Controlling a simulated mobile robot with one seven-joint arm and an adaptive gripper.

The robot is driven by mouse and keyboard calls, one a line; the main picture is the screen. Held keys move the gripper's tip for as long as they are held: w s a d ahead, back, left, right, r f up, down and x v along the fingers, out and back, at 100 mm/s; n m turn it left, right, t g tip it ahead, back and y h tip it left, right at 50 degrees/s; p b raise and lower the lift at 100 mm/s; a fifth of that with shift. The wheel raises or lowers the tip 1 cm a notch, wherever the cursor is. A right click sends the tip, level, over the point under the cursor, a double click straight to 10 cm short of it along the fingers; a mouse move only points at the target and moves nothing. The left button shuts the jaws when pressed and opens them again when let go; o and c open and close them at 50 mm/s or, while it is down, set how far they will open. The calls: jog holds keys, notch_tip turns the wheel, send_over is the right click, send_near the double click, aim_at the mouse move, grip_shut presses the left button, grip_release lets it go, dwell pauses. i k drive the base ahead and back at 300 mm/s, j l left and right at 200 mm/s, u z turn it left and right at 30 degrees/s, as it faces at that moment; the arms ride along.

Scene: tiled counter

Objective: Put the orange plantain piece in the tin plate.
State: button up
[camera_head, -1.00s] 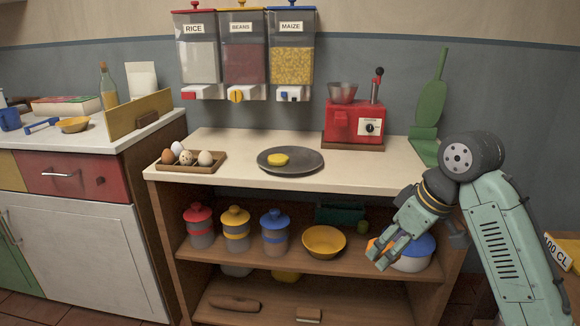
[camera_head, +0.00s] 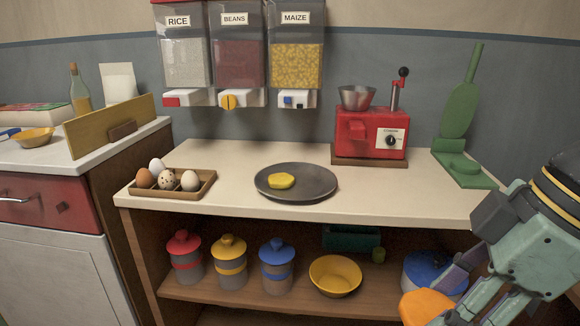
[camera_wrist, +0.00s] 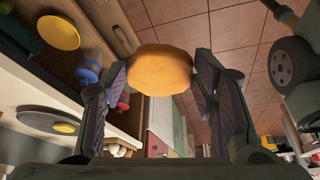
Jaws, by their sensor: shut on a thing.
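The orange plantain piece (camera_head: 427,306) is at the lower right of the head view, held at the tips of my gripper (camera_head: 450,298). In the wrist view the piece (camera_wrist: 160,72) sits between the two fingers of my gripper (camera_wrist: 162,85), which is shut on it. The dark grey tin plate (camera_head: 318,184) lies on the counter, well to the left of and above my gripper in the head view. A yellow piece (camera_head: 281,181) lies on the plate. The plate also shows at the lower left of the wrist view (camera_wrist: 35,118).
An egg tray (camera_head: 203,189) stands left of the plate. A red grinder (camera_head: 371,135) and a green stand (camera_head: 464,170) are behind to the right. Lidded jars (camera_head: 229,262), a yellow bowl (camera_head: 335,275) and a blue-lidded pot (camera_head: 432,270) are on the shelf below. The front-right counter is clear.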

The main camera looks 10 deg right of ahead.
aim_at(309, 185)
jog(key=i, duration=0.95)
